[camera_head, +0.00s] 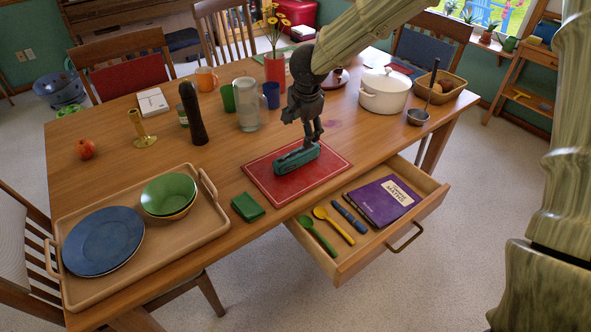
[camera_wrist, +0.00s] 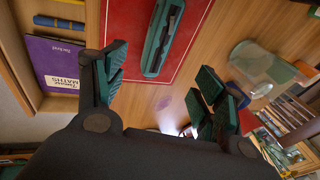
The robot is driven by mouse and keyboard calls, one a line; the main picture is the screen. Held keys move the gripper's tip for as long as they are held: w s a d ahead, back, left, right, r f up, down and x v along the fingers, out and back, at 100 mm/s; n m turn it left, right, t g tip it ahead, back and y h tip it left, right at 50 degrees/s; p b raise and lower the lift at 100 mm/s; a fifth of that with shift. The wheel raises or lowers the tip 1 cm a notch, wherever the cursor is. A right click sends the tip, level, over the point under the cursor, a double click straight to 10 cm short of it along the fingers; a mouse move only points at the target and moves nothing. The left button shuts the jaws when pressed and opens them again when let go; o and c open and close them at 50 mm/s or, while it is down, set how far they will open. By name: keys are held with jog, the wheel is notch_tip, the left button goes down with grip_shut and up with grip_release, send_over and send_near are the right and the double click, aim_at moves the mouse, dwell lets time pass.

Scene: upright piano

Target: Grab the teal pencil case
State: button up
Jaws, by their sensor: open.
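The teal pencil case (camera_head: 292,161) lies on a red mat (camera_head: 268,186) on the wooden table. In the wrist view the case (camera_wrist: 155,62) is at the top middle, long and narrow, with a dark opening along it. My gripper (camera_head: 311,138) is just above the case's right end in the head view. In the wrist view the gripper (camera_wrist: 160,90) has its fingers spread wide, with nothing between them, and the case lies beyond them. The height gap between the fingertips and the case is hard to judge.
An open drawer (camera_head: 340,262) in front holds a purple book (camera_head: 383,201), spoons and a blue case. A glass pitcher (camera_head: 246,105), black grinder (camera_head: 193,113) and white pot (camera_head: 383,92) stand behind. A tray (camera_head: 218,229) is at left.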

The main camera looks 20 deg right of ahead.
jog(key=b, duration=0.3)
send_near(299, 154)
jog(key=x, duration=0.5)
jog(key=shift+s+a+f, duration=0.1)
jog(key=shift+s, duration=0.2)
jog(key=shift+w+b+x, duration=0.15)
jog(key=shift+b+x, duration=0.05)
jog(key=shift+x, duration=1.15)
jog(key=shift+w+b+x, duration=0.15)
jog(key=shift+w+x, duration=0.05)
jog(key=shift+x, duration=1.1)
jog(key=c, duration=1.2)
